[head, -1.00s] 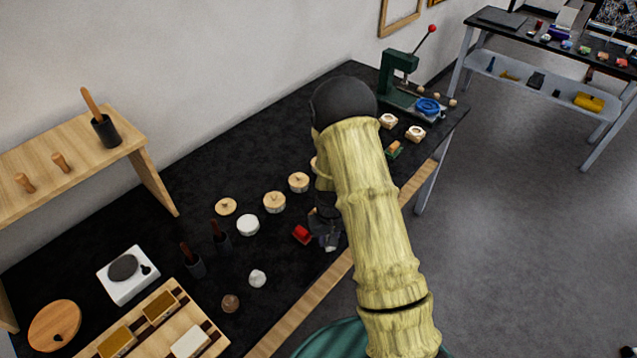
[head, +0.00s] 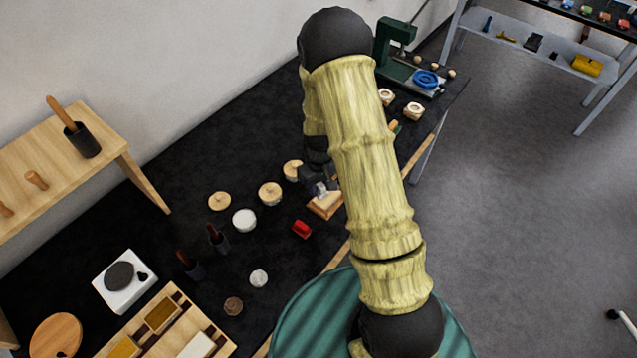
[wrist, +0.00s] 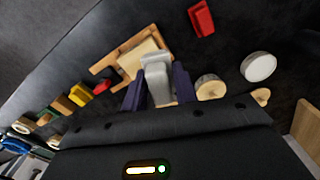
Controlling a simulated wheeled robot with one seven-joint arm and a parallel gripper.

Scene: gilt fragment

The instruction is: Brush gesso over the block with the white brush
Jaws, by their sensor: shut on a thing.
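My gripper (head: 318,182) is shut on the white brush, a pale grey-white thing (wrist: 157,78) between its dark purple fingers in the wrist view. The block (wrist: 138,58) is cream-tan and sits in a wooden frame or tray (wrist: 103,68), just beyond the brush. In the head view the wooden tray (head: 324,208) lies just below my gripper, partly hidden by my arm. The brush overlaps the block in the wrist view; I cannot tell whether they touch. A round pot with a white top (head: 244,220), possibly gesso, stands to the left.
A red block (head: 302,229) lies near the tray. Round wooden-lidded pots (head: 270,193) stand left of my gripper. Dark cups with handles (head: 217,238) stand further left. A green press (head: 400,62) is at the far end. Bare black tabletop lies behind the pots.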

